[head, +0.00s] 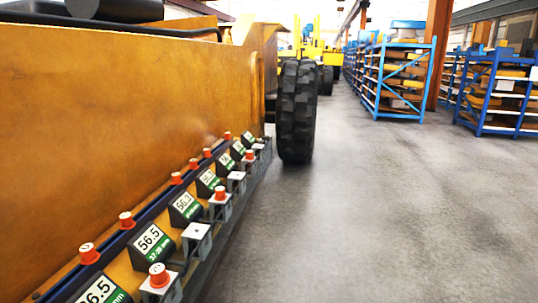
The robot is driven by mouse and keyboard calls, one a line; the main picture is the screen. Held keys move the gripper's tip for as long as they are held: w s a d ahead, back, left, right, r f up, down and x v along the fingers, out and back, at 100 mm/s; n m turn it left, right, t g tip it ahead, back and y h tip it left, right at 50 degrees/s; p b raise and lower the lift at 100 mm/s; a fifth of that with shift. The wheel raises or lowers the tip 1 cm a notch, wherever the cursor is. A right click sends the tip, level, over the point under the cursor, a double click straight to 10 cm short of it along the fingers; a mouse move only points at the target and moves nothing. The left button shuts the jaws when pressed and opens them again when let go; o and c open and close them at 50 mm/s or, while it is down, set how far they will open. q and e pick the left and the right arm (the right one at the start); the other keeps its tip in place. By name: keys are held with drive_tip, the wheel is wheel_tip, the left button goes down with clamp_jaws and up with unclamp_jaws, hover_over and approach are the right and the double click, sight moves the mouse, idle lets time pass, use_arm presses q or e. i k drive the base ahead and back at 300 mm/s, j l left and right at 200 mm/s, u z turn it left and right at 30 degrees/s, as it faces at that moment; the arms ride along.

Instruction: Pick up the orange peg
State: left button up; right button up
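Several orange pegs stand along a ledge on the yellow machine's side in the head view. Two rows show. In the front row, a near orange peg (158,275) stands upright in a grey block, and another orange peg (221,192) stands in a block farther back. In the rear row, an orange peg (88,253) and another orange peg (127,220) stand behind the number signs. Some grey blocks, such as this grey block (197,232), show no peg. I cannot tell which peg is meant. Neither of my grippers is in view.
The yellow machine body (120,110) fills the left, with a large black tyre (297,110) beyond the ledge. Black number signs (151,242) stand between the rows. Open grey floor (390,210) lies to the right. Blue racks (400,75) stand at the back right.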

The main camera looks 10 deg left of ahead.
sight(207, 152)
drive_tip(key=i+l+z, duration=0.25)
drive_tip(key=i, duration=0.25)
drive_tip(key=i+j+z, duration=0.1)
drive_tip(key=i+z, duration=0.15)
drive_tip(key=i, duration=1.95)
drive_tip(key=i+u, duration=0.1)
drive_tip(key=i, duration=0.4)
drive_tip(key=i+l, duration=0.15)
drive_tip(key=i, duration=0.35)
drive_tip(key=i+l+u, duration=0.15)
drive_tip(key=i, duration=0.4)
drive_tip(key=u, duration=1.7)
drive_tip(key=i+l, duration=0.05)
